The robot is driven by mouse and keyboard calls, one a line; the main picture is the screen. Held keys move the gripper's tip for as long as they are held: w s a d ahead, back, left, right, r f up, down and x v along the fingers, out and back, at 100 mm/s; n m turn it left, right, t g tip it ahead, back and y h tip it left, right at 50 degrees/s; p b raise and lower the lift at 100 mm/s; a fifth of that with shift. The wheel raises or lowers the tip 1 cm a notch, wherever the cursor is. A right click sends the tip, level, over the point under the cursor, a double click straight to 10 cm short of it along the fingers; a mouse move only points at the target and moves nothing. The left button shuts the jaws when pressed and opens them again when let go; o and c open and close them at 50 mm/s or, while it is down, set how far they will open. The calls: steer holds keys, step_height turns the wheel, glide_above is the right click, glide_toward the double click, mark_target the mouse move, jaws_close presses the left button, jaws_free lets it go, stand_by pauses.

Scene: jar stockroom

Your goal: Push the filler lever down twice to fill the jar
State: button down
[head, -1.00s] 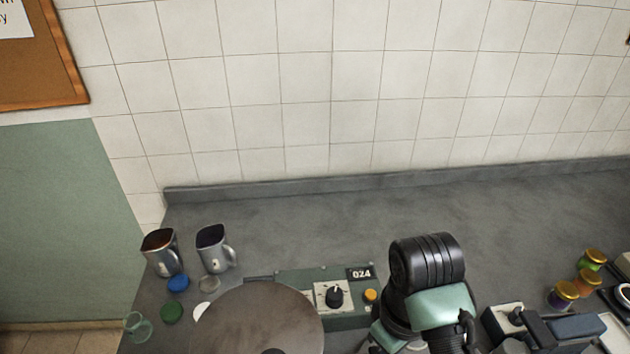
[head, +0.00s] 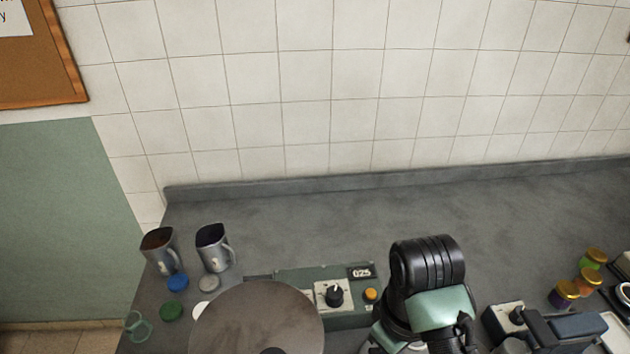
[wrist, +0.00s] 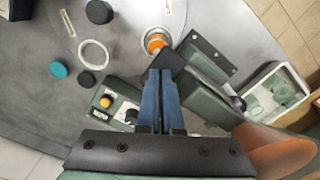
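My gripper (wrist: 160,72) shows in the wrist view with its two blue fingers together, nothing visible between them. Its tips are at a dark bar (wrist: 176,62) on the green filler body (wrist: 207,88); this may be the lever, and contact is hard to tell. An open jar (wrist: 156,42) with orange in it stands just beyond the tips. In the head view, the filler's green panel (head: 310,276) carries a counter (head: 361,272) that seems to read 025. The round brown hopper (head: 257,318) is in front. My arm hides the jar and lever there.
Two metal jugs (head: 213,247) and several loose lids (head: 177,283) are at the left of the counter. Gold-lidded jars (head: 593,258) stand at the right. A white tray with green contents (wrist: 246,98) lies right of the filler in the wrist view. The rear counter is clear.

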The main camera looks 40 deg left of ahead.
steer(key=shift+r+p, duration=2.55)
steer(key=shift+r, duration=0.4)
step_height(320, 180, up, 5)
steer(key=p, duration=0.5)
steer(key=shift+w, duration=0.1)
